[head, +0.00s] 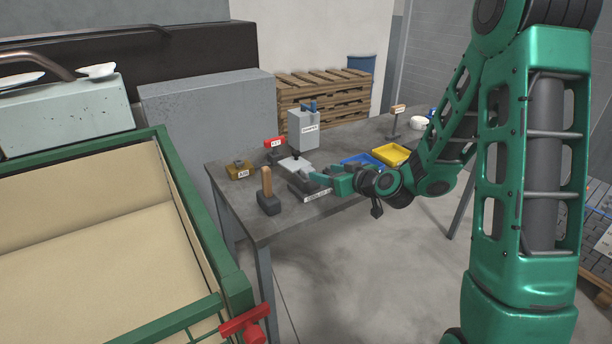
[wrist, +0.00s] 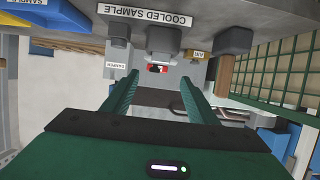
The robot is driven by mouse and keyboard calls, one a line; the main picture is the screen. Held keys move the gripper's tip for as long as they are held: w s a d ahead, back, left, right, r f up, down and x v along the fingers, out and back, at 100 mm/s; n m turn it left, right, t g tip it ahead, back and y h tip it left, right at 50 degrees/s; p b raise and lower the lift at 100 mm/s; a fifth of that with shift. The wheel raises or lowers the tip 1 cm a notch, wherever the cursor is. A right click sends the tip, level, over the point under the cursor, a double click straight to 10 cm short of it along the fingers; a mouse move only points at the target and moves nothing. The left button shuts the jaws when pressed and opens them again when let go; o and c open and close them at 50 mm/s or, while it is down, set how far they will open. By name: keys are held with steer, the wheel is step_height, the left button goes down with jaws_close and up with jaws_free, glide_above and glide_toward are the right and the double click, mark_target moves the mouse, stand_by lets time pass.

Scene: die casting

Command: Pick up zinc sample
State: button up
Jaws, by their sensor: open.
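My gripper (head: 326,178) is over the front edge of the grey workbench, its fingers pointing left at the dark holder (head: 300,188). In the upside-down wrist view, the fingers (wrist: 158,92) are apart with nothing held between them. The holder's label (wrist: 145,15) reads "COOLED SAMPLE". A grey blocky piece (wrist: 163,40) stands at the holder, ahead of the gap between the fingers; it may be the zinc sample, but no label names it. In the head view the fingers partly hide this spot.
A mallet (head: 268,199) stands left of the holder. A brass block (head: 239,171), a red labelled item (head: 274,143) and a grey box (head: 303,130) stand behind. Blue (head: 357,162) and yellow (head: 391,154) trays lie right. A green-framed bin (head: 180,190) stands left of the bench.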

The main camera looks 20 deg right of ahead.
mark_target(309, 170)
steer(key=x, duration=0.9)
steer(key=shift+w+a+f, duration=0.1)
steer(key=shift+w+f, duration=0.1)
steer(key=shift+f, duration=0.15)
jaws_close()
